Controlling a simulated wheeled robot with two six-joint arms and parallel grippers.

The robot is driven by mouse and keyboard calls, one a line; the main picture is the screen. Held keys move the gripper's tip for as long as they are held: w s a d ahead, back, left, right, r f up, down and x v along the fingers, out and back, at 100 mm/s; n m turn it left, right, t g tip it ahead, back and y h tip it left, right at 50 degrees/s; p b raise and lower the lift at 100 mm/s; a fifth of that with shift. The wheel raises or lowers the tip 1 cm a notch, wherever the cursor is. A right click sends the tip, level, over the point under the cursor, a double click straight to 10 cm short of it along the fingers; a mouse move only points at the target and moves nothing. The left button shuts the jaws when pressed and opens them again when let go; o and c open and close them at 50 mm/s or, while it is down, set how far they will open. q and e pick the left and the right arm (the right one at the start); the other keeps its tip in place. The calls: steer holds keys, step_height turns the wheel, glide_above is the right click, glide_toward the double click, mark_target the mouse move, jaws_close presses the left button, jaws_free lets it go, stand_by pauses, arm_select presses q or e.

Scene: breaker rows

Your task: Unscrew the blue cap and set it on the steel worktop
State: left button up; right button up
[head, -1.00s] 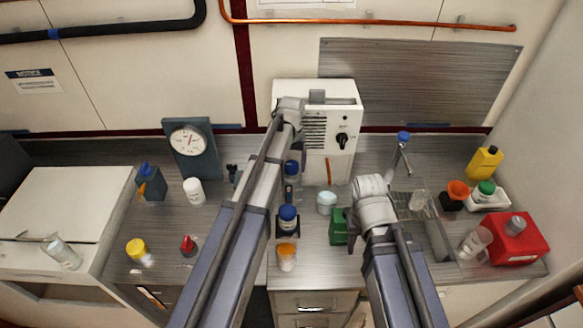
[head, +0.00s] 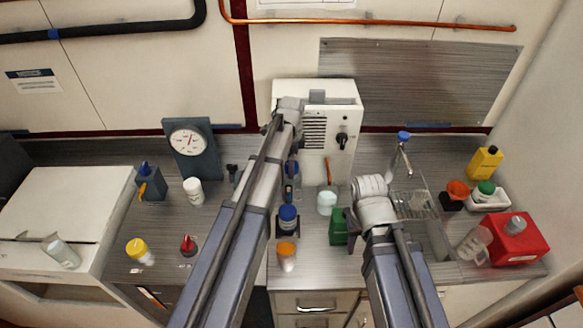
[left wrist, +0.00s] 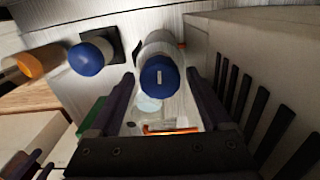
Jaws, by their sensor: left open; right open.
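A bottle with a blue cap (left wrist: 158,76) stands between the spread fingers of my left gripper (left wrist: 161,84) in the left wrist view. I see a gap beside the cap on both sides. In the head view this blue cap (head: 291,168) is partly covered by my left arm, in front of the white machine. A second blue-capped bottle (head: 288,213) stands nearer on a dark base; it also shows in the left wrist view (left wrist: 88,58). My right gripper (head: 351,219) is by the green box, largely hidden by its arm. The steel worktop (head: 225,240) lies under all of these.
An orange-capped jar (head: 287,255), a pale jar (head: 327,203) and a green box (head: 338,230) stand close by. The white machine (head: 342,110) rises behind. A sink rack (head: 412,203) and red can (head: 518,240) are at right. Clear worktop shows left of my left arm.

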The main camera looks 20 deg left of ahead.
arm_select(q)
steer(key=shift+m, duration=0.8)
steer(key=c, duration=1.2)
steer(key=shift+n, duration=1.3)
steer(key=shift+r+p, duration=2.5)
steer(key=shift+p, duration=0.05)
